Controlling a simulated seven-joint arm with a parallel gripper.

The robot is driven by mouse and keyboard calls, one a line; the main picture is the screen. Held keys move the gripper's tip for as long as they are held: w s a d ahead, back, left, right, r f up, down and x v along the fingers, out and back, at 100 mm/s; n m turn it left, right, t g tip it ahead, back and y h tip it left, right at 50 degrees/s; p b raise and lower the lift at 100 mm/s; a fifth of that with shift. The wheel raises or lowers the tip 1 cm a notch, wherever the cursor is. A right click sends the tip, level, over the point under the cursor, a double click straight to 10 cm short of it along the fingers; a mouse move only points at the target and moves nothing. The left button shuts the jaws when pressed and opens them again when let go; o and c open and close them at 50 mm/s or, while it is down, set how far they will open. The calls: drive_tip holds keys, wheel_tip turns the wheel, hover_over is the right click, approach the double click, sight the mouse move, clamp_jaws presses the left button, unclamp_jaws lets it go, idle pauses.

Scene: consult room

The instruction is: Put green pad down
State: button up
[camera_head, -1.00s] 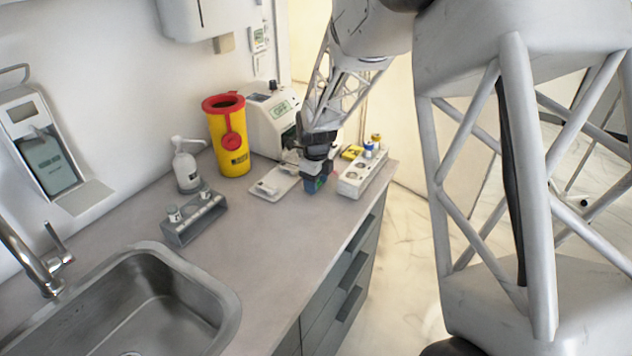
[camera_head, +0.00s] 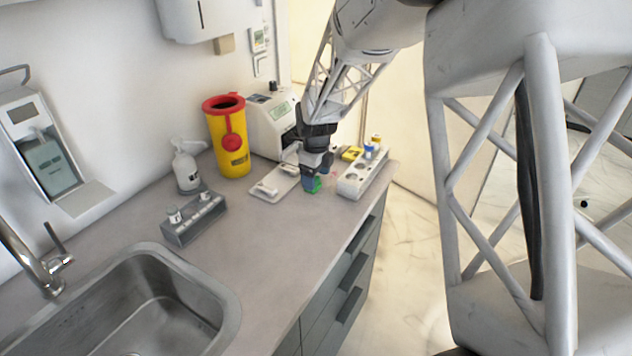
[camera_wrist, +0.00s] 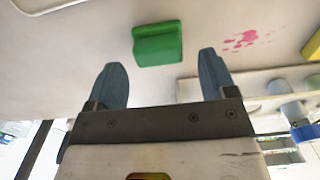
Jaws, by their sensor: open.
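The green pad (camera_head: 312,185) is a small green block at the counter surface, between the white tray and the white rack. In the wrist view the green pad (camera_wrist: 157,43) sits just beyond the fingertips, centred between them, with a gap to both fingers. My gripper (camera_wrist: 161,58) is open, with its two blue-grey fingers spread and nothing held between them. In the head view my gripper (camera_head: 315,170) points down right over the pad and hides part of it.
A white tray (camera_head: 262,189) lies left of the pad; a white rack (camera_head: 350,187) with coloured caps stands close on the right. A pink stain (camera_wrist: 240,40) marks the counter. A yellow bin (camera_head: 231,150) and white device (camera_head: 265,125) stand behind. The counter (camera_head: 270,235) in front is clear.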

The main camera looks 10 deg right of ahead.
sight(317, 188)
wheel_tip(317, 188, up, 9)
drive_tip(key=shift+r, duration=0.2)
idle(0.3)
idle(0.3)
drive_tip(key=s+r+n+t, duration=0.1)
drive_tip(key=s+r+n, duration=0.3)
drive_tip(key=s+n, duration=0.45)
drive_tip(key=s+r+n, duration=0.5)
drive_tip(key=s, duration=0.7)
drive_tip(key=s+f+n+t, duration=0.1)
drive_tip(key=s+n, duration=1.2)
drive_tip(key=s, duration=0.6)
drive_tip(key=shift+a+f+t, duration=0.25)
drive_tip(key=shift+a+t, duration=0.05)
drive_tip(key=shift+a, duration=0.1)
drive_tip(key=shift+c, duration=0.2)
